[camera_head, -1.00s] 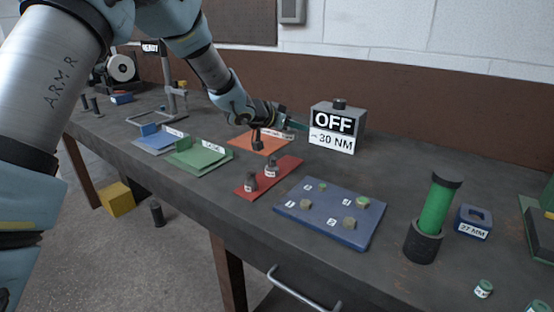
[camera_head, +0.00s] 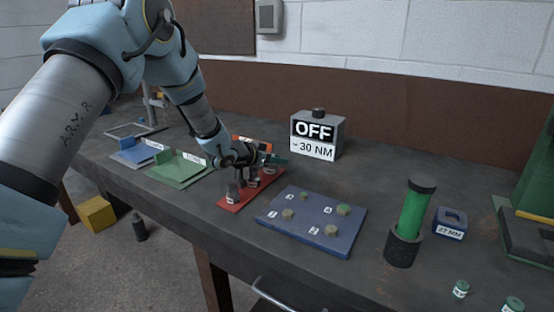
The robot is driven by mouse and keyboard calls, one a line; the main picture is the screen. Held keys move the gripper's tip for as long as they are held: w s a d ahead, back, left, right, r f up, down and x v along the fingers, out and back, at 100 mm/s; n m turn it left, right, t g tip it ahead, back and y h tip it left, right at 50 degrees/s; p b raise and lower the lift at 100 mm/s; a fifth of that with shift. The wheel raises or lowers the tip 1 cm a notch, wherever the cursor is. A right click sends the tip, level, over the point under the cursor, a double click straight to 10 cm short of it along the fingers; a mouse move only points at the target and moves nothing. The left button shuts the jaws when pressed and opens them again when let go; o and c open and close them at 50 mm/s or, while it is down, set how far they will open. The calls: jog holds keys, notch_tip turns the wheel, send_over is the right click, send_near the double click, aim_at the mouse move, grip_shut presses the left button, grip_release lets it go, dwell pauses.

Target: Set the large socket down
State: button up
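The red tray (camera_head: 229,207) lies across the middle of the bench. Two dark sockets stand on it, a nearer one (camera_head: 234,192) and one behind it (camera_head: 253,179). A third dark socket, seemingly the large one (camera_head: 268,172), is at the tray's far end, directly below my gripper (camera_head: 267,163). It is upright and looks at or very near the tray surface; I cannot tell whether it touches. The fingers are small and partly hidden, so their opening does not show.
A blue plate (camera_head: 345,244) with numbered bolts lies right of the tray. Behind stands the grey OFF box (camera_head: 318,151). Green (camera_head: 178,183) and blue mats lie left. A green cylinder (camera_head: 413,212) stands in a black holder.

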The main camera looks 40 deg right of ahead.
jog(key=o, duration=0.4)
jog(key=shift+r, duration=0.25)
jog(key=b+v, duration=0.3)
jog(key=v, duration=0.9)
jog(key=shift+f, duration=0.1)
